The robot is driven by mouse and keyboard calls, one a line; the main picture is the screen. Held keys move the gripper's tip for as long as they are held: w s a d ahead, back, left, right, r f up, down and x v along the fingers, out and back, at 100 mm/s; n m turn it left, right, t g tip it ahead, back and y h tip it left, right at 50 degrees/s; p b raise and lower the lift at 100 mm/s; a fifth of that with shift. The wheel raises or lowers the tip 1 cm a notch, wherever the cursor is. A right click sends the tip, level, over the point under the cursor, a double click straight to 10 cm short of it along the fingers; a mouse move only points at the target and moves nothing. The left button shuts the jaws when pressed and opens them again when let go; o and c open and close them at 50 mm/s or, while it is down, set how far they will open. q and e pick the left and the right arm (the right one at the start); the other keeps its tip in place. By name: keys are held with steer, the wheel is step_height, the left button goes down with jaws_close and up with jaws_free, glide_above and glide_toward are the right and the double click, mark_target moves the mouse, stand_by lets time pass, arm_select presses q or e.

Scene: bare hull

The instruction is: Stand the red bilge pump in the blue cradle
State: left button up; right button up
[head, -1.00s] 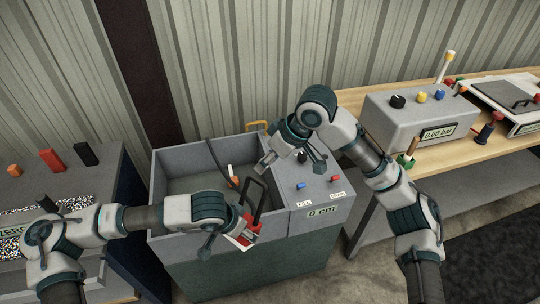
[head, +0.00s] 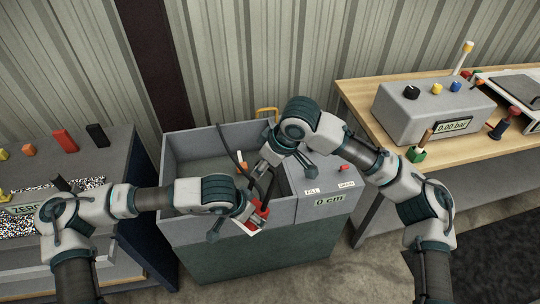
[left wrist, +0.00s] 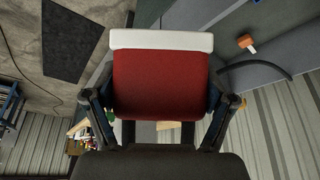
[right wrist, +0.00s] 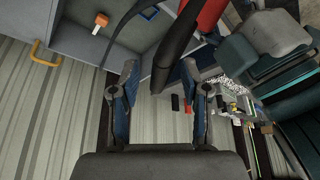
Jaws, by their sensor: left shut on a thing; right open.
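The red bilge pump (head: 262,212), with a white base and black upper part, is at the front of the grey tank (head: 250,238). My left gripper (head: 247,210) is shut on it; its red body and white end fill the left wrist view (left wrist: 160,85). My right gripper (head: 260,165) is open above the tank, close to the pump's black part. In the right wrist view a black bar (right wrist: 175,50) reaches toward the open fingers (right wrist: 160,95); contact is unclear. A small blue piece (right wrist: 149,13) shows in the tank; I cannot tell whether it is the cradle.
An orange float-like piece (right wrist: 101,19) is inside the tank. A panel reading 0 cm (head: 328,199) adjoins the tank on the right. A wooden bench (head: 360,100) with a grey gauge box (head: 425,115) stands right; a grey bench (head: 110,160) with coloured blocks stands left.

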steer(key=shift+w+a+f, duration=0.1)
steer(key=shift+a+f, duration=0.1)
steer(key=shift+f, duration=0.25)
steer(key=shift+c, duration=0.2)
jaws_close()
arm_select(q)
steer(key=o, duration=1.6)
steer(key=shift+r, duration=0.1)
